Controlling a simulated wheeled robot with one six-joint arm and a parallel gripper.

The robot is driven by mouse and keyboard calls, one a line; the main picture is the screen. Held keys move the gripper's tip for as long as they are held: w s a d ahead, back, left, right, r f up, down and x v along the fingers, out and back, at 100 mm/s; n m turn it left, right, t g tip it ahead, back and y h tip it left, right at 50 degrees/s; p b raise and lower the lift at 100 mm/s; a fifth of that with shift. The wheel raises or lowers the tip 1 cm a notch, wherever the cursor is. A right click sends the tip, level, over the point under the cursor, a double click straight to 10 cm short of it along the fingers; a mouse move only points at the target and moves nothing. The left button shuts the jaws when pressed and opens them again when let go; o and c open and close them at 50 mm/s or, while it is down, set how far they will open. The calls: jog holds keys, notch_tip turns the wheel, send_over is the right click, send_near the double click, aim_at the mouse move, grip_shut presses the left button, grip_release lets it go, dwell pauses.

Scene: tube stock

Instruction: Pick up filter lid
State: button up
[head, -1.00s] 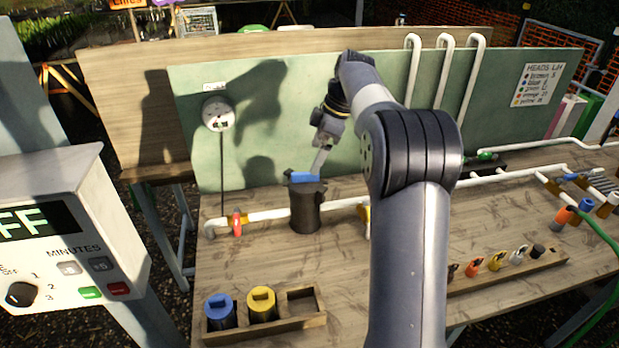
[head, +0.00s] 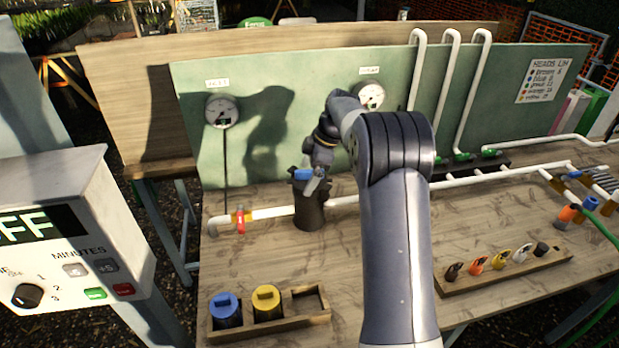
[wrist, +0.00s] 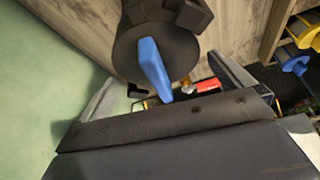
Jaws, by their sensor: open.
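The filter lid is a dark round cap with a raised blue grip bar (head: 302,174), on top of the black filter housing (head: 309,212) in the pipe line. In the wrist view the blue bar (wrist: 151,66) stands up from the dark lid (wrist: 180,52). My gripper (head: 316,184) is at the lid, its fingers partly covering the lid in the head view. In the wrist view my gripper (wrist: 166,86) is open, one finger on each side of the blue bar's near end. Whether a finger touches the bar is unclear.
A wooden rack (head: 270,330) holds a blue-topped and a yellow-topped cartridge, with one empty slot. A red-handled valve (head: 240,221) sits left of the housing. A green backboard (head: 290,70) with gauges stands behind. Coloured heads stand in a rack (head: 505,271) at right.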

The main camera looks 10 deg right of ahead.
aim_at(307, 170)
jog(key=shift+a+f, duration=0.25)
jog(key=shift+f, duration=0.4)
jog(key=shift+c, duration=0.6)
jog(key=c, duration=0.7)
jog(key=shift+c, duration=0.2)
jog(key=shift+r, duration=0.15)
notch_tip(307, 170, up, 10)
jog(key=shift+f+b, duration=0.1)
jog(key=shift+b, duration=0.5)
